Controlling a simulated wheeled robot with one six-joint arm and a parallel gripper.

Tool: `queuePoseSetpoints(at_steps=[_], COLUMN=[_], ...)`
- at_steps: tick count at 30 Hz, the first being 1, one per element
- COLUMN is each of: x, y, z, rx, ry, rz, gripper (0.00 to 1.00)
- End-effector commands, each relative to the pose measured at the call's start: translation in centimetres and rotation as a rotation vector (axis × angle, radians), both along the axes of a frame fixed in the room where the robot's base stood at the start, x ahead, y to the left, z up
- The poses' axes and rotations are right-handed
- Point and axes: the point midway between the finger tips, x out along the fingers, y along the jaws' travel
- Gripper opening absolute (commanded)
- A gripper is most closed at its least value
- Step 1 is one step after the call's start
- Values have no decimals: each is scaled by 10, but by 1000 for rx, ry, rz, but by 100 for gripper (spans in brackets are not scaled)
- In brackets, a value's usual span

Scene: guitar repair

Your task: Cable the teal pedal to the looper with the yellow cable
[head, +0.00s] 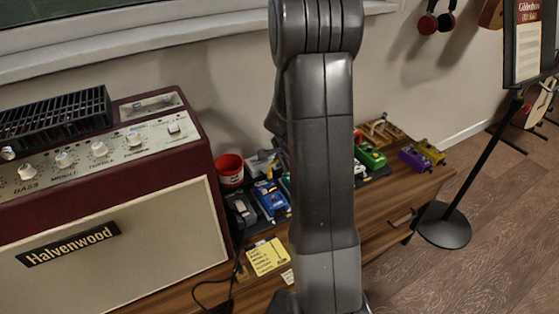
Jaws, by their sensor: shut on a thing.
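My arm's upright link stands in the middle of the head view and covers the centre of the pedal row. My gripper does not show; it seems to be behind that link. I cannot make out the teal pedal, and no yellow cable shows. Which pedal is the looper cannot be told from here. To the left of my arm are a blue pedal (271,198) and a dark grey pedal (241,208). To the right of it are a green pedal (370,157), a purple pedal (414,158) and a yellow pedal (432,151).
A large amplifier (120,240) fills the left of the wooden bench (395,205). A red cup (230,170) stands beside it. A yellow note (267,256) and a black cord (237,268) lie in front. A black stand (444,225) rises at the right.

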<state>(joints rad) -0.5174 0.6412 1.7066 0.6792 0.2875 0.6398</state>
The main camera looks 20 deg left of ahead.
Motion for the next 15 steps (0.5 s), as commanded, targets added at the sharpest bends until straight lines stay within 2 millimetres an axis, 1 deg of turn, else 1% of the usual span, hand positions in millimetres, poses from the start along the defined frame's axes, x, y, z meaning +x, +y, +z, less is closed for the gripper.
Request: queuePoseSetpoints(at_steps=[4, 10, 11, 12, 14, 15], x=[0, 0, 0, 0, 0, 0], y=[0, 0, 0, 0, 0, 0], z=[-4, -2, -2, -2, -2, -2], rx=[0, 0, 0, 0, 0, 0], ry=[0, 0, 0, 0, 0, 0], rz=[0, 0, 0, 0, 0, 0], gripper=[0, 0, 15, 23, 34, 34])
